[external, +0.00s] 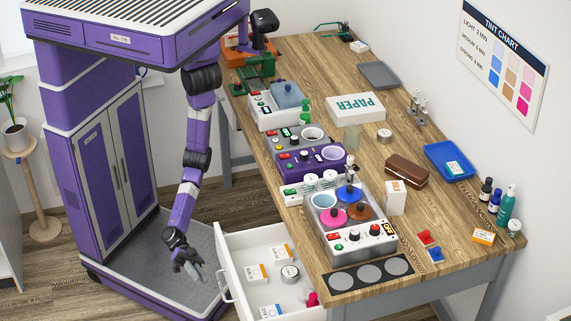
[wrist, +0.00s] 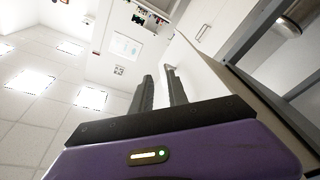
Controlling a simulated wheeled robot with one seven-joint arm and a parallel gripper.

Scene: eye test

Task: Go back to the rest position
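My gripper (external: 190,277) hangs low at the end of my purple arm, pointing down, left of the open white drawer (external: 228,262) and apart from it. In the wrist view its two dark fingers (wrist: 160,88) stand a little apart, with nothing visible between them. The gripper looks open and empty. My arm reaches down in front of my purple cabinet body, below the level of the table top.
The wooden table (external: 440,225) stands to the right, crowded with devices, a paper box (external: 356,107) and a blue tray (external: 449,161). The pulled-out drawer holds small boxes and a round tin (external: 289,274). A plant stand (external: 33,190) is far left.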

